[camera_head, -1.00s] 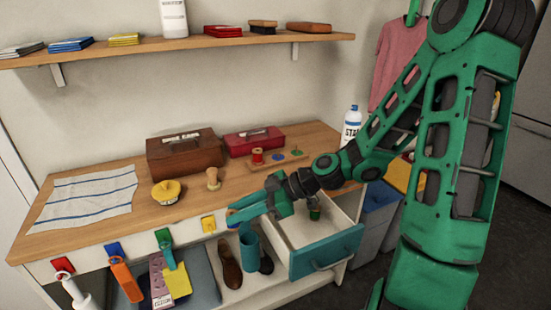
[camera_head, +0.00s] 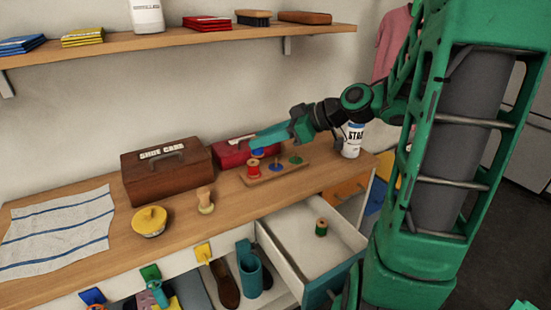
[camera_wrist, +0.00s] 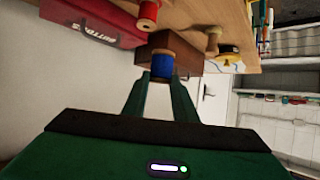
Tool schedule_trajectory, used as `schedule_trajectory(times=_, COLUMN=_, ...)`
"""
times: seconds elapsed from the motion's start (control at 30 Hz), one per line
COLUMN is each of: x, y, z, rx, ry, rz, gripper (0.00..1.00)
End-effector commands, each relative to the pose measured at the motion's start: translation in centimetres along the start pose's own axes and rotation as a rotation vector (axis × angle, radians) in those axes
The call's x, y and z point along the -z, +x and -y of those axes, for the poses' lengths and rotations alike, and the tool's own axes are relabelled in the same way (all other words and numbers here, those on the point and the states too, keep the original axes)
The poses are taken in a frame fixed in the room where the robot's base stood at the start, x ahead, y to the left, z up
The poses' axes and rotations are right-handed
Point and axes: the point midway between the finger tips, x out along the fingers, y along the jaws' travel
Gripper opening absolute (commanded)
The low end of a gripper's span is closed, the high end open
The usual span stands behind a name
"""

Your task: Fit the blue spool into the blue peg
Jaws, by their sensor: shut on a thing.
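My gripper (camera_head: 257,146) is shut on the blue spool (camera_head: 258,153) and holds it over the worktop, near the peg board's left end. In the wrist view, the blue spool (camera_wrist: 162,66) sits between my fingertips (camera_wrist: 161,78). The wooden peg board (camera_head: 275,174) stands on the worktop. The red spool (camera_head: 253,169) is on its left end, just below the held spool in the picture. The blue peg (camera_head: 273,166) is bare in the middle, right of the held spool. The green peg (camera_head: 296,159) is bare at the right end.
The red box (camera_head: 230,153) and brown shoe-care box (camera_head: 165,170) stand behind and left. A starch bottle (camera_head: 352,139) stands to the right. The open drawer (camera_head: 292,232) holds the green spool (camera_head: 321,227). A wooden knobbed tool (camera_head: 205,200) stands on the worktop.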

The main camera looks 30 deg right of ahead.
Motion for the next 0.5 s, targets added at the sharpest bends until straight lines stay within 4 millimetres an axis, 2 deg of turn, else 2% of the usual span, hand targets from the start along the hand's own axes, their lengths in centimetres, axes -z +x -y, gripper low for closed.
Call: schedule_trajectory(times=0.5, x=-5.6, y=0.6, z=-8.5, rx=-0.002, ry=0.003, rz=0.000, gripper=0.04)
